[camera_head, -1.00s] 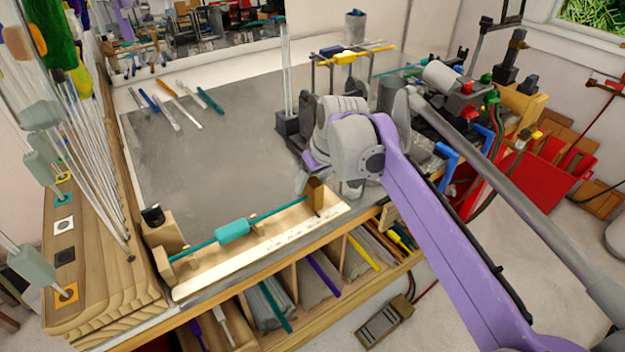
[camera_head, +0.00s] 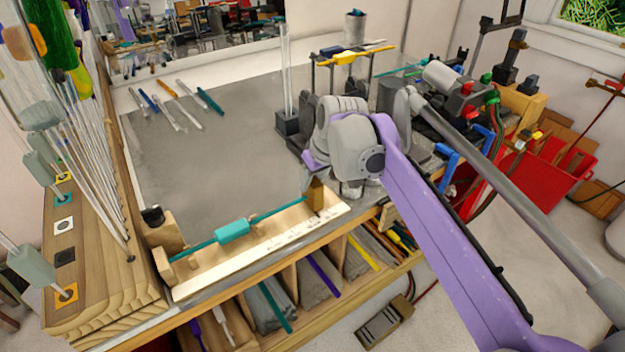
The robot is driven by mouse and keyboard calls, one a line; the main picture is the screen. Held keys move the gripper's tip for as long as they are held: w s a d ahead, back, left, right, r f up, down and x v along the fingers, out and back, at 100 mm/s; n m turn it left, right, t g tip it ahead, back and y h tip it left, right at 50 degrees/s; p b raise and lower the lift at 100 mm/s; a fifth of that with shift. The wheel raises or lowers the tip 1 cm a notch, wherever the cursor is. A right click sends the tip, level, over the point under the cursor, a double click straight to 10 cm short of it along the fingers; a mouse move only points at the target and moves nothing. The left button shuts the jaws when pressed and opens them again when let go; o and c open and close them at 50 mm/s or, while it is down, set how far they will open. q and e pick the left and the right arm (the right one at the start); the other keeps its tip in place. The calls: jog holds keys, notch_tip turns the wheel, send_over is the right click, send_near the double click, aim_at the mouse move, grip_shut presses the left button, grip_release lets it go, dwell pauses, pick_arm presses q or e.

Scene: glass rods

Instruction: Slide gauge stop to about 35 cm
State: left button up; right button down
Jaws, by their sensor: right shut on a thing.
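The gauge (camera_head: 255,255) is a wooden trough with a pale marked scale along the bench's front edge. A teal rod with a thicker teal sleeve (camera_head: 232,231) lies along it. The gauge stop (camera_head: 316,195) is a brown wooden block near the scale's right end, by the rod's right tip. My right gripper (camera_head: 311,184) is at the top of the stop and shut on it; its fingertips are mostly hidden behind my wrist. The scale numbers are too small to read. My left gripper is not in view.
A wooden rack of clear rods (camera_head: 62,215) stands at the left. Several coloured rods (camera_head: 170,104) lie at the back of the grey bench top (camera_head: 215,150), whose middle is clear. A dark block with upright glass rods (camera_head: 288,122) stands close behind my right wrist.

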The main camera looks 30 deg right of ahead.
dwell(0.7)
jog(key=shift+w+d+p, duration=0.15)
jog(key=shift+d+p, duration=0.15)
jog(key=shift+d, duration=1.3)
jog(key=c, duration=0.5)
grip_release()
jog(key=shift+a, duration=0.1)
jog(key=v, duration=1.1)
jog(key=shift+p, duration=0.3)
jog(key=shift+m+t, duration=0.5)
jog(key=s+a+f, duration=0.4)
jog(key=s+f, duration=0.1)
jog(key=f, duration=0.3)
jog(key=s+a+f, duration=0.5)
jog(key=f, duration=0.4)
jog(key=s+a+f, duration=0.5)
jog(key=s+f, duration=0.1)
jog(key=f, duration=0.2)
jog(key=shift+f, duration=0.2)
